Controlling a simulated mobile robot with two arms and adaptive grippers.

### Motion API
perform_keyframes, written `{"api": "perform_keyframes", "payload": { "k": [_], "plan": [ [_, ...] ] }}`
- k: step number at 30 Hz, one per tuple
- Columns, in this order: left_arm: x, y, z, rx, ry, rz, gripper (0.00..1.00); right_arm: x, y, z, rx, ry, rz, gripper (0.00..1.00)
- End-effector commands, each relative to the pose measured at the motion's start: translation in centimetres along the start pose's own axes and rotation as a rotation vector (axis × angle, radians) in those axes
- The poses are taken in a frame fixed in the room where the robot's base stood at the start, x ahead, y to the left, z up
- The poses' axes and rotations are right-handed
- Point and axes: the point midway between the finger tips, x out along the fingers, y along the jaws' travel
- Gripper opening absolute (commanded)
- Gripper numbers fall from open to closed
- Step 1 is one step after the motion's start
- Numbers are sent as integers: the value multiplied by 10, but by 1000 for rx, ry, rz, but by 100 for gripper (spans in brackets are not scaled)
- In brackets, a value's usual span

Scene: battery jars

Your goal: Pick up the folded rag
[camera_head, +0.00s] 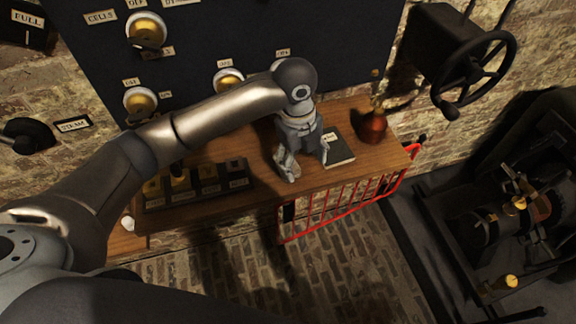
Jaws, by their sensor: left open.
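My left gripper (307,164) points down over the wooden shelf (228,152), with its two fingers spread apart and nothing seen between them. It is just left of a dark flat book with a pale label (341,150). I cannot make out a folded rag for certain; the gripper and arm cover part of the shelf. My right gripper is not in view.
A red-brown flask (374,127) stands at the shelf's right end. A dark tray of jars (195,186) is on the left. A red wire rack (340,203) hangs along the front edge. A dark switch panel (330,40) rises behind.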

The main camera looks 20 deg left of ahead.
Motion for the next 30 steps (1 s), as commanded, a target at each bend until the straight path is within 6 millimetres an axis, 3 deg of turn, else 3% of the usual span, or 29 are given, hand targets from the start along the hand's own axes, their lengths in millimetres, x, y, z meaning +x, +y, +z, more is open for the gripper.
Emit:
{"api": "perform_keyframes", "payload": {
  "k": [1,6,10,18,26,30],
  "plan": [
    [-12,-2,13,35,-20,17,68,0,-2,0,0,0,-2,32],
    [-34,-2,35,119,-39,64,68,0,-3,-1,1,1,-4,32],
    [-36,0,42,142,-41,80,68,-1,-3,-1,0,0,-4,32],
    [3,4,43,145,-39,83,68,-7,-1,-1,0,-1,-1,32],
    [24,6,45,146,-40,82,68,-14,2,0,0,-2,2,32],
    [44,12,47,144,-40,82,68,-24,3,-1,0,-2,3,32]
  ]
}}
